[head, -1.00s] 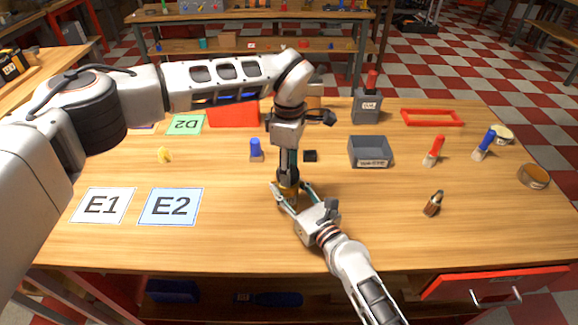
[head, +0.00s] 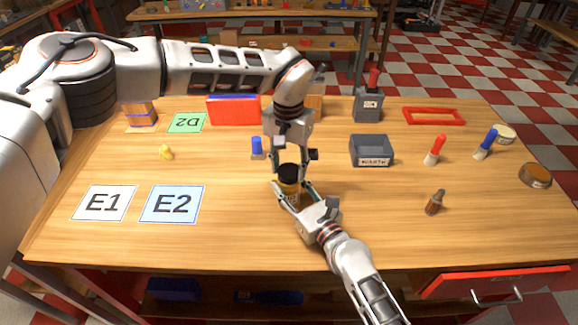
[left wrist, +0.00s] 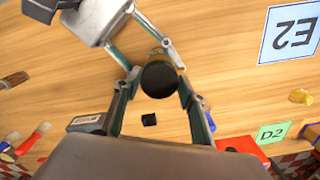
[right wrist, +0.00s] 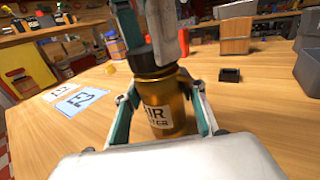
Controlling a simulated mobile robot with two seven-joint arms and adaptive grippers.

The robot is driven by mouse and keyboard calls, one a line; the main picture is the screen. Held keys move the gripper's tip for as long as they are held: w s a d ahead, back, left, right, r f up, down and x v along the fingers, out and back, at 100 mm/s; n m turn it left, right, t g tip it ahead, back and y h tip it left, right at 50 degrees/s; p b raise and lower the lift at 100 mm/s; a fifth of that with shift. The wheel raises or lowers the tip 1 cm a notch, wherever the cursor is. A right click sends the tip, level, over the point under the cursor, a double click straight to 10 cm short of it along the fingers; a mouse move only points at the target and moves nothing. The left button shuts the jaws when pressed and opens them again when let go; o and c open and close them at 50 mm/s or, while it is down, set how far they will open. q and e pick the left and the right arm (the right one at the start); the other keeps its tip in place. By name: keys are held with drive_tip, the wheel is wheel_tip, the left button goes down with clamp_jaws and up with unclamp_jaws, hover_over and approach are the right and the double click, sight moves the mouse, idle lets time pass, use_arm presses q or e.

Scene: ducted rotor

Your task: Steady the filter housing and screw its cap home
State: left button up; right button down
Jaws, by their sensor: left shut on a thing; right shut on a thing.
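The filter housing is an amber cylinder labelled "AIR FILTER" (right wrist: 172,100), standing upright on the table. Its black cap (head: 289,171) sits on top and also shows in the left wrist view (left wrist: 159,79) and the right wrist view (right wrist: 141,59). My left gripper (head: 291,175) points down from above and is shut on the cap, one finger on each side. My right gripper (head: 290,193) comes from the front and is shut around the housing's body. How far the cap's thread is engaged cannot be seen.
A small black block (right wrist: 230,75) lies just behind the housing. A blue-topped item (head: 257,147), a grey bin (head: 371,151) and a red box (head: 235,110) stand farther back. E1 (head: 104,203) and E2 (head: 170,204) mats lie left.

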use_arm(q)
drive_tip(key=shift+m, duration=0.3)
drive_tip(key=o, duration=1.1)
drive_tip(key=shift+r, duration=0.1)
drive_tip(key=shift+r, duration=2.15)
drive_tip(key=shift+c, duration=0.5)
